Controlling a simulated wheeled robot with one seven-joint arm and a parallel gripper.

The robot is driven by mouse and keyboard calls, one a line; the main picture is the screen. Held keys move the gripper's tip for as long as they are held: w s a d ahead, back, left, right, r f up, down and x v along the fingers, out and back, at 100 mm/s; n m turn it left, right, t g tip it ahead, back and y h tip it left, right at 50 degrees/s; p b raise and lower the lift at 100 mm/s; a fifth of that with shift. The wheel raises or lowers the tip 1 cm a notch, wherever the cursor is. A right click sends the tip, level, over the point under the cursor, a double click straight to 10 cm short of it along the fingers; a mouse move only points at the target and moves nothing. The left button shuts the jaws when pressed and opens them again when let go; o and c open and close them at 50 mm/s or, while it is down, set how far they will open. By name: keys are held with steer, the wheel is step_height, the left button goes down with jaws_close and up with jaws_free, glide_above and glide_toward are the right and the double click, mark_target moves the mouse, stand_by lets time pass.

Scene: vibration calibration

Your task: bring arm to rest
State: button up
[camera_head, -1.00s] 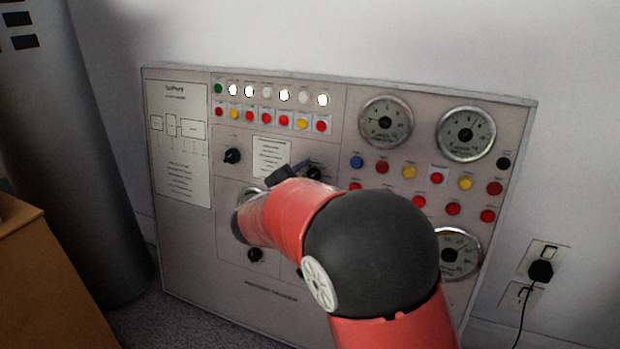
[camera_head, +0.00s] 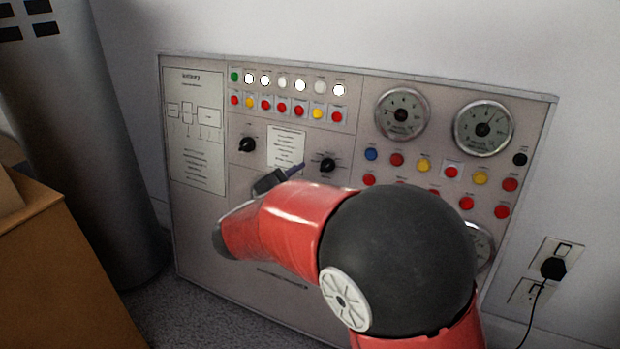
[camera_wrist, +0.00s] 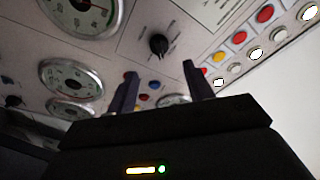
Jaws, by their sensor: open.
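My red and black arm reaches across the front of a grey control panel (camera_head: 245,290) in the head view. My gripper (camera_head: 284,176) is mostly hidden behind my arm there; one dark finger shows just left of and below the right black knob (camera_head: 327,165). In the wrist view my gripper (camera_wrist: 162,82) shows two dark fingers spread apart with nothing between them. A black knob (camera_wrist: 158,44) shows beyond the gap. I cannot tell how far the fingers are from the panel.
The panel has round gauges (camera_head: 402,114), red, yellow and blue buttons (camera_head: 371,154) and lit white lamps (camera_head: 249,78). A cardboard box (camera_head: 50,265) and a grey cylinder (camera_head: 85,150) stand at left. A plugged socket (camera_head: 553,268) is at right.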

steer(key=w+d+r+n+t+y+p, duration=0.1)
steer(key=w+d+r+n+y+p, duration=0.2)
steer(key=r+y, duration=0.4)
steer(key=s+d+r+n+g+y+p, duration=0.2)
steer(key=s+d+r+n+y+p, duration=0.1)
steer(key=s+d+r+n+y, duration=0.25)
steer(key=s+d+f+n+g+h+p, duration=0.2)
steer(key=s+d, duration=0.4)
steer(key=s, duration=0.7)
steer(key=s+d+f+n+g+h+p, duration=0.2)
steer(key=s+d+g, duration=0.4)
steer(key=s, duration=0.7)
steer(key=shift+d+f+n+g+p, duration=0.4)
steer(key=shift+d+f+n, duration=0.3)
steer(key=shift+n, duration=0.25)
steer(key=shift+w, duration=0.1)
steer(key=shift+c, duration=0.2)
